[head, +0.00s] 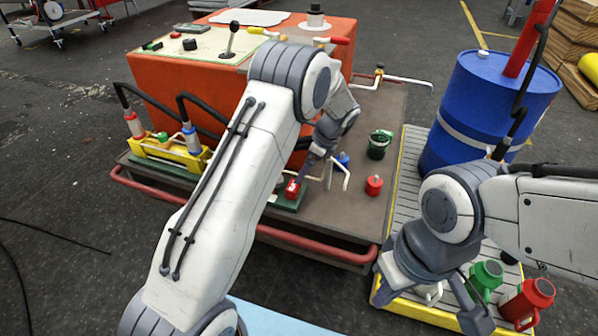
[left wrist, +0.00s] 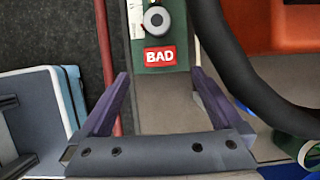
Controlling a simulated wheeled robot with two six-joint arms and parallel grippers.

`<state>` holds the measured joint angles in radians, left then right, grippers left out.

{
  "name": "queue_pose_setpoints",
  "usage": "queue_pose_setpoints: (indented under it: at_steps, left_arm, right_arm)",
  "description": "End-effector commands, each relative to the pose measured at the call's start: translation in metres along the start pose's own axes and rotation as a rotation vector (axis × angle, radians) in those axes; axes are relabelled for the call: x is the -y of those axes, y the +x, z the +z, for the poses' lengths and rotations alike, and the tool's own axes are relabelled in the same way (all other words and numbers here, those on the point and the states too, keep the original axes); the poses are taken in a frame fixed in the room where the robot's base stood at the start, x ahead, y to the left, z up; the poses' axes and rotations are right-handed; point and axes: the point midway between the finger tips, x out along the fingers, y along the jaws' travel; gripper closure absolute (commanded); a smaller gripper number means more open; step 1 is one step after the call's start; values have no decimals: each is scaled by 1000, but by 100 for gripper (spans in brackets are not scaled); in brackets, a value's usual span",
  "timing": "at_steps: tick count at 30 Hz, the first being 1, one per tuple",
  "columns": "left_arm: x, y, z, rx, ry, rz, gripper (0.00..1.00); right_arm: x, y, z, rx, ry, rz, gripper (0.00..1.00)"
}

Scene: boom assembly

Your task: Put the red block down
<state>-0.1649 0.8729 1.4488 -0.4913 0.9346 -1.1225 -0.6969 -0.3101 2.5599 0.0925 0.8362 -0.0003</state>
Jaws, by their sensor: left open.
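A small red block (head: 292,189) rests on a green pad (head: 290,204) near the front of the brown table. In the left wrist view the red block (left wrist: 160,55) shows the white word BAD, and a round grey knob lies beyond it. My left gripper (head: 305,180) is over this spot, partly hidden by its own arm. In the left wrist view its two purple fingers (left wrist: 157,100) are apart with nothing between them, and the red block lies just past their tips. My right gripper (head: 432,300) has its fingers spread, above the yellow-edged grating at the right.
A red canister (head: 373,186), a dark green cup (head: 379,145) and white pipes (head: 345,172) stand on the table right of the block. A red rail (head: 315,246) runs along its front. A blue drum (head: 490,110) and green and red jugs (head: 527,300) are at the right.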

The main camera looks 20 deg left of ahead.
Motion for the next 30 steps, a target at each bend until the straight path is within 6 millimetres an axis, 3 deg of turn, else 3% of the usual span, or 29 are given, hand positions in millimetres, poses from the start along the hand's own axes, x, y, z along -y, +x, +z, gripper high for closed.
queue_pose_setpoints:
  at_steps: [7, 11, 15, 21, 24, 27, 30]
  left_arm:
    - [-7, -33, -6, -16, -28, -8, 0]
    - [-39, -80, -29, -77, -141, -24, 0]
    - [-108, -140, -59, -182, -336, -14, 0]
    - [-226, -192, -83, -327, -619, 58, 0]
    - [-281, -200, -86, -381, -744, 115, 0]
    - [-322, -200, -86, -418, -843, 167, 0]
    - [-349, -197, -85, -437, -908, 205, 0]
  right_arm:
    - [0, -7, 0, 0, 0, 0, 100]
    - [0, -7, 0, 0, 0, 0, 100]
    - [0, -6, 0, 0, 0, 0, 100]
    - [0, -6, 0, 0, 0, 0, 100]
    - [0, -6, 0, 0, 0, 0, 100]
    - [0, -6, 0, 0, 0, 0, 100]
    - [0, -6, 0, 0, 0, 0, 100]
